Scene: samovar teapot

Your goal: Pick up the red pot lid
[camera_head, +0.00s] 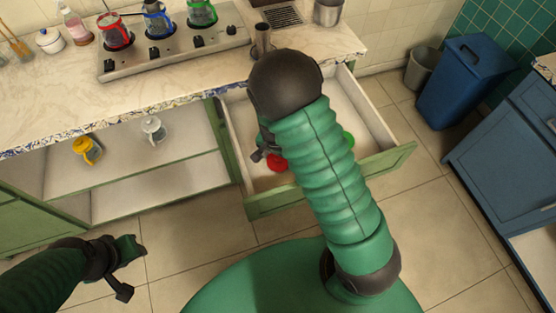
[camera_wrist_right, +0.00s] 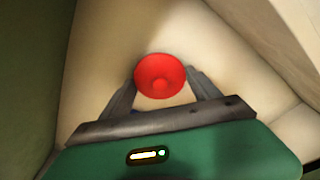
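The red pot lid (camera_head: 277,163) lies in the open drawer, partly hidden by my right arm. In the right wrist view the round red lid (camera_wrist_right: 160,76) sits between the fingertips, with its knob facing the camera. My right gripper (camera_wrist_right: 161,72) is open around or just above it; I cannot tell whether the fingers touch it. In the head view my right gripper (camera_head: 262,154) reaches down into the drawer, mostly hidden by its arm. My left gripper (camera_head: 133,268) is open and empty, over the floor in front of the lower shelves.
The drawer's green front (camera_head: 330,181) and pale walls surround my right gripper. A green object (camera_head: 348,140) lies in the drawer, right of my arm. Red (camera_head: 115,32), blue and green pots stand on the stove (camera_head: 172,52). Yellow (camera_head: 87,149) and white (camera_head: 153,129) pots stand on a shelf.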

